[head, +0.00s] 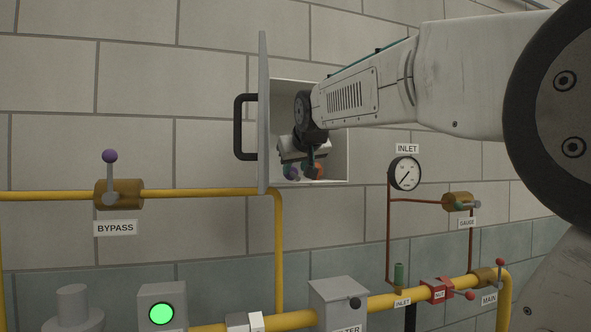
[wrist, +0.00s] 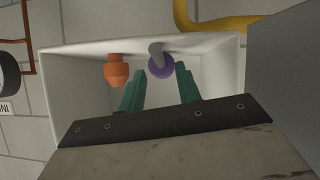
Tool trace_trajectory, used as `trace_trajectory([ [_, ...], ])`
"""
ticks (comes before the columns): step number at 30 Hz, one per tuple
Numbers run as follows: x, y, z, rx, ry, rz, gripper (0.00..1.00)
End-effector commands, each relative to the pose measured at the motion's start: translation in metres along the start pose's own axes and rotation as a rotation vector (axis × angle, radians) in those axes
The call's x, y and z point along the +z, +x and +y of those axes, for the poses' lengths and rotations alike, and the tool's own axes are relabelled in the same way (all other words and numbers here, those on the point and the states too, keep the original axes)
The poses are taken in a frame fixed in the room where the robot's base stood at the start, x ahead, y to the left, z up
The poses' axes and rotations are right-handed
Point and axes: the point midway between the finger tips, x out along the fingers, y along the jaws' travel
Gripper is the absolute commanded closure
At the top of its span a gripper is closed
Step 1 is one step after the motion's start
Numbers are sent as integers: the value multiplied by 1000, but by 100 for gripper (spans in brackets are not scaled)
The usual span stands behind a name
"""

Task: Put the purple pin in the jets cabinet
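The purple pin (wrist: 161,67), with a grey stem, is inside the white cabinet (wrist: 225,72). In the wrist view its stem meets the cabinet wall at the top of the picture. In the head view its purple part (head: 291,173) shows low in the open cabinet (head: 336,168). My gripper (wrist: 160,72) reaches into the cabinet with its green fingers apart. The purple end is between the fingertips, with narrow gaps at both sides. In the head view my gripper (head: 299,166) partly hides the pin. No cabinet label is readable.
An orange piece (wrist: 116,71) is beside the pin in the cabinet. The cabinet door (head: 263,115) stands open at the left, with a black handle (head: 241,127). Yellow pipes (head: 220,194), a gauge (head: 405,174) and valves are below and beside the cabinet.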

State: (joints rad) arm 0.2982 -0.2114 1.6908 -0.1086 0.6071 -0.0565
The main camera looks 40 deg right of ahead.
Motion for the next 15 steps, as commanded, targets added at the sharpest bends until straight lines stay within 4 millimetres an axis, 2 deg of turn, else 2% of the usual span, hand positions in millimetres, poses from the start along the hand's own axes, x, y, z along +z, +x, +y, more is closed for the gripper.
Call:
trace_trajectory([
  [9,-1,-69,0,0,0,3,66],
  [15,0,-97,0,0,-1,3,66],
])
